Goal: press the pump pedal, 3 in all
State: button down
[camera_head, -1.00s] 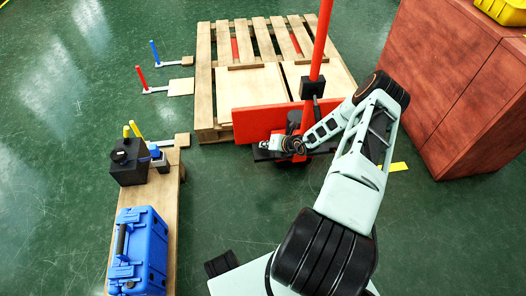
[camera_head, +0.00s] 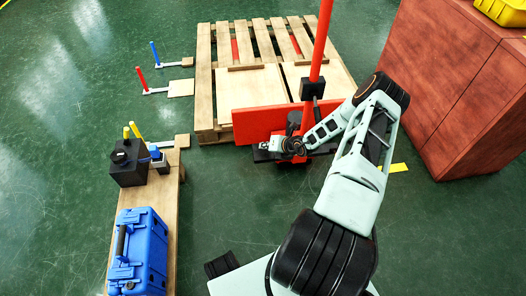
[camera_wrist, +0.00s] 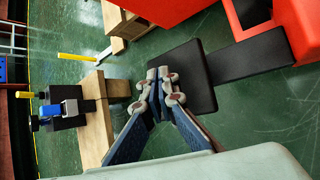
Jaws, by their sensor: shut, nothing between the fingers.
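The pump pedal is a flat black plate (camera_wrist: 193,78) on a black bar that runs out from the red body of a pallet jack (camera_wrist: 300,25). In the head view the black pedal (camera_head: 262,156) shows low in front of the jack's red upright panel, partly covered by my gripper (camera_head: 268,147). In the wrist view my gripper (camera_wrist: 160,86) is shut and empty, its fingertips over the plate's left part. I cannot tell whether they touch the plate. The jack's red pole (camera_head: 322,45) stands upright behind my wrist.
A wooden pallet (camera_head: 204,80) lies behind the jack. A reddish-brown cabinet (camera_head: 465,95) stands at the right. A wooden bench (camera_head: 167,205) at the left holds a blue case (camera_head: 150,250) and a black box (camera_head: 128,165). Green floor is clear between bench and arm.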

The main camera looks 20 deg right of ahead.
aim_at(265, 152)
jog(key=shift+f+b, duration=0.3)
jog(key=shift+f, duration=0.1)
jog(key=shift+s+f+b, duration=0.1)
jog(key=shift+f+b, duration=1.05)
jog(key=shift+f, duration=0.55)
dwell(1.3)
dwell(0.3)
jog(key=shift+r+p, duration=1.8)
jog(key=shift+r, duration=0.25)
jog(key=shift+r+p, duration=2.05)
jog(key=shift+r, duration=0.5)
